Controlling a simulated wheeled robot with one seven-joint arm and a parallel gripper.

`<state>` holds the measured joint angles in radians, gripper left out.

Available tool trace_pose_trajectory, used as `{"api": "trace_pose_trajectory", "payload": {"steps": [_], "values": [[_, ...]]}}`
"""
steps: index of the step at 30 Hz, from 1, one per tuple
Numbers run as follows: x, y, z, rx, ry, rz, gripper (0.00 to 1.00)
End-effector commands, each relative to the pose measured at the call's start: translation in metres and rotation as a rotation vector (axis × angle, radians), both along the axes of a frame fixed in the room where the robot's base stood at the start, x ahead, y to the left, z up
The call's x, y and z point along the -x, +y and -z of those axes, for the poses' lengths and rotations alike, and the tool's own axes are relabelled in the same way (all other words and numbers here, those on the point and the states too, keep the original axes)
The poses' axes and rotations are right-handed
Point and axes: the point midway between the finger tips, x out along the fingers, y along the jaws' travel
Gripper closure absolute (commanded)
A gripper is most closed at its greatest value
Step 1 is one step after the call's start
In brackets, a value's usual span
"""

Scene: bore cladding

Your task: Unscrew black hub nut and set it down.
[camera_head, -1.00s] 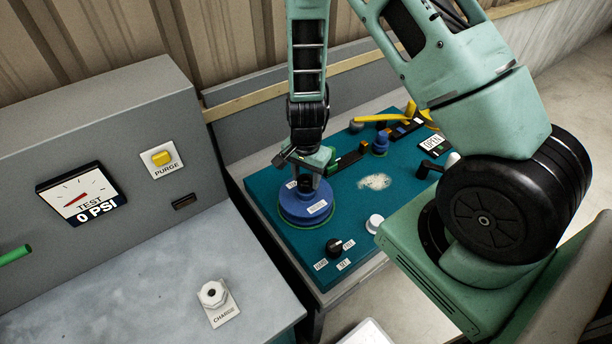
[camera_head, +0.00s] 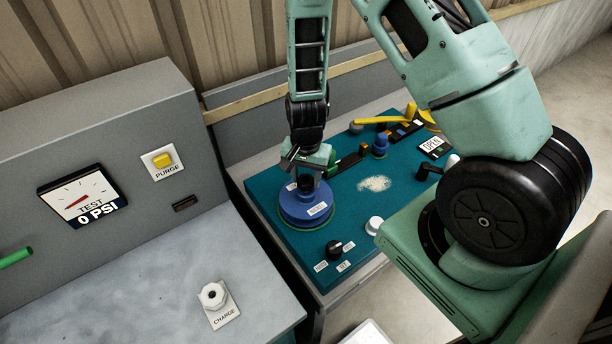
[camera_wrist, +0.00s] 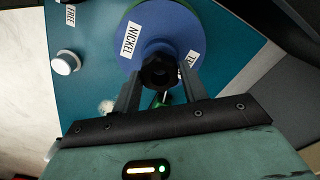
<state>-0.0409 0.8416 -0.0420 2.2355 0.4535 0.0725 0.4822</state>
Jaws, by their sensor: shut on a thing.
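The black hub nut (camera_wrist: 159,72) sits at the centre of a round blue disc (camera_wrist: 178,30) in the wrist view. The disc carries white labels, one reading NICKEL. In the head view the blue disc (camera_head: 304,212) lies on the teal panel, with the dark nut (camera_head: 306,183) above its middle. My gripper (camera_wrist: 160,85) points down at the nut with one finger on each side, shut on it. It also shows in the head view (camera_head: 307,176). Whether the nut is still on its thread is hidden.
The teal panel (camera_head: 262,190) also holds a black knob (camera_head: 334,248), a white knob (camera_head: 374,224), a smaller blue part (camera_head: 380,146) and a yellow lever (camera_head: 376,119). A grey bench (camera_head: 130,285) stands at left.

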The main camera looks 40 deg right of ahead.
Motion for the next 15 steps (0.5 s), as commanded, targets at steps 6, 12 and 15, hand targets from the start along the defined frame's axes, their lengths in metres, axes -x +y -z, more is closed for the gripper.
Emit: {"api": "trace_pose_trajectory", "payload": {"steps": [6,12,15], "values": [[0.0,0.0,-0.01,0.001,-0.001,0.0,0.7],[0.0,0.0,-0.018,0.001,-0.001,0.001,0.7],[0.0,0.0,-0.022,0.001,-0.001,0.001,0.7]]}}
